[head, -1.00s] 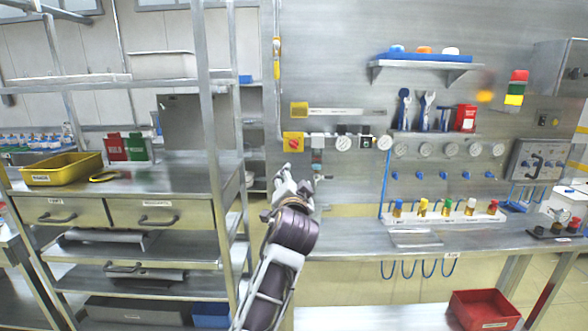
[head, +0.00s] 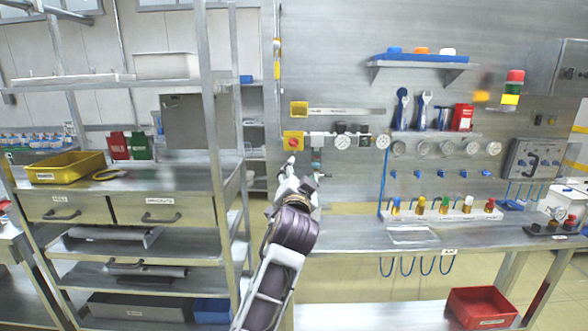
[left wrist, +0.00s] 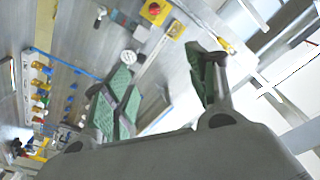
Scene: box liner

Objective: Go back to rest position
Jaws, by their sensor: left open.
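My left gripper (head: 290,165) is raised at the centre of the head view, its arm coming up from the bottom. It stands in front of the wall panel, just left of the workbench (head: 350,235) and right of the shelf rack. In the left wrist view the left gripper's green-padded fingers (left wrist: 165,90) are spread apart. Nothing is between them, and the wall panel shows behind. My right gripper is not in view.
A metal rack (head: 205,130) with a yellow tray (head: 65,168) stands at left. The bench carries a row of coloured-top fittings (head: 440,212). A wall shelf (head: 425,66) hangs above. A red bin (head: 482,307) sits below.

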